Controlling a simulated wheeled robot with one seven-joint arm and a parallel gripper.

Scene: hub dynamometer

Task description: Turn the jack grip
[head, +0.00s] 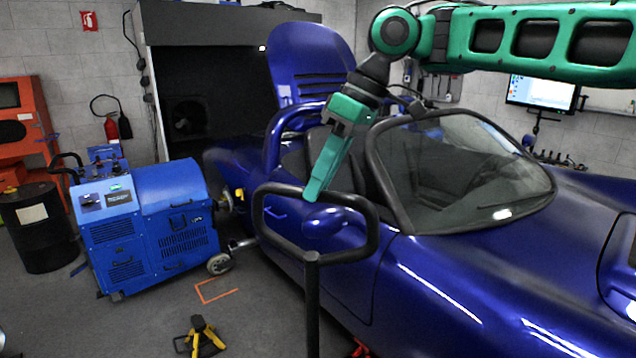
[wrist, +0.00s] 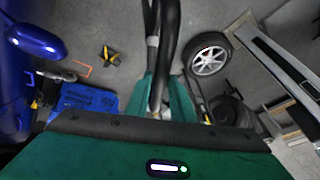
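The jack grip (head: 372,231) is a black loop handle on an upright black post (head: 312,300), standing in front of the blue car in the head view. My gripper (head: 314,193) points down at the top bar of the loop, and its fingertips meet that bar. In the wrist view the dark bar of the jack grip (wrist: 171,45) runs down between the two green fingers of my gripper (wrist: 166,82). The fingers look closed about the bar, with no clear gap beside it. The bar's contact faces are hidden.
The blue car (head: 450,270) fills the space behind the grip. A blue dynamometer unit (head: 145,225) stands at the left, with a black drum (head: 40,235) beyond it. A yellow jack stand (head: 203,335) is on the floor. A loose wheel (wrist: 208,60) shows in the wrist view.

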